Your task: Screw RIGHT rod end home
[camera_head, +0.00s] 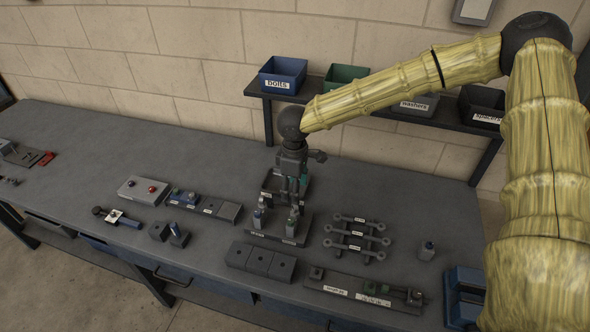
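My gripper (292,195) points down at the back of a dark stand (280,238) near the middle of the bench. Several small upright blue-grey pieces stand on it around the fingers. Whether the fingers are open, shut or holding something is too small to tell. To the right lie several grey bars with ring-shaped ends (357,238), with small white labels between them. A long dark fixture (330,283) with labels and small green and grey parts lies at the front right. I cannot make out which piece is the right rod end.
A dark block with several segments (261,261) lies in front of the stand. A labelled tray (203,206) and a grey button box (143,190) lie left. Bins including blue bolts (283,74) sit on the rear shelf.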

